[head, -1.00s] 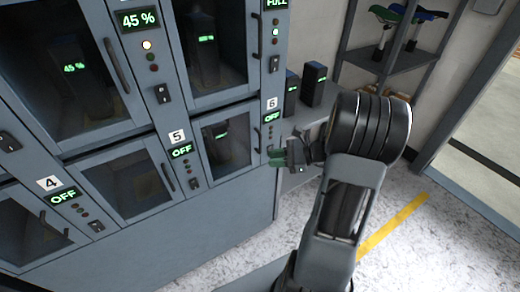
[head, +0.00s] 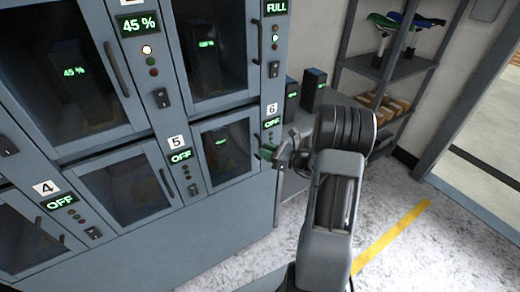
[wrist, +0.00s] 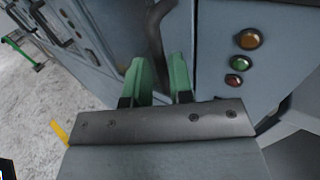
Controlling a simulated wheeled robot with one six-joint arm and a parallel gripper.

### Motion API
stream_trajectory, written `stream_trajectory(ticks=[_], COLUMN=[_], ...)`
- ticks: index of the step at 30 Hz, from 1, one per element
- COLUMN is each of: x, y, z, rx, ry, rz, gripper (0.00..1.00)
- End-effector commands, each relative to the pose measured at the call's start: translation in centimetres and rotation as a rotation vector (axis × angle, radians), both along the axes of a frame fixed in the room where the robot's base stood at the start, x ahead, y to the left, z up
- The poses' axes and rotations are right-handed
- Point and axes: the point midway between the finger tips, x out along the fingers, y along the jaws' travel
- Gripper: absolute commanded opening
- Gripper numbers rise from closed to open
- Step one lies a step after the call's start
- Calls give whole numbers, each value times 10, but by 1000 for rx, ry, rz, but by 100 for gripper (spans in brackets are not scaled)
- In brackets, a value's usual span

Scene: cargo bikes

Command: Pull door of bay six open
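The door of bay six (head: 222,150) is a dark-windowed, grey-framed door at the lower right of the locker, and it looks closed. Its number plate 6 (head: 272,109) and OFF display (head: 272,123) are on the strip beside it. My gripper (head: 268,152) is at the door's right edge, by its handle. In the wrist view, the two green fingers of my gripper (wrist: 162,80) are apart. The dark bar handle (wrist: 156,35) runs down into the gap between them. I cannot tell whether either finger touches it.
Bay five's door (head: 125,187) is to the left, also closed. A shelf with two dark battery blocks (head: 314,90) stands right of the locker. Another rack (head: 395,75) holds bike saddles. The speckled floor (head: 240,265) in front is clear, with a yellow line (head: 390,240).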

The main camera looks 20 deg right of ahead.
Motion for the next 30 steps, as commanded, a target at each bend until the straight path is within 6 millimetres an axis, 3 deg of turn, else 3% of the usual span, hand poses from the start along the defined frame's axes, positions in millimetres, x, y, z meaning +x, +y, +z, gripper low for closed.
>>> stream_trajectory(ticks=[6, 18, 25, 30], x=[15, 18, 18, 18], y=[12, 15, 15, 15], z=[0, 0, 0, 0], rx=[0, 0, 0, 0], ry=[0, 0, 0, 0], rz=[1, 0, 0, 0], gripper=[21, 21, 0, 0])
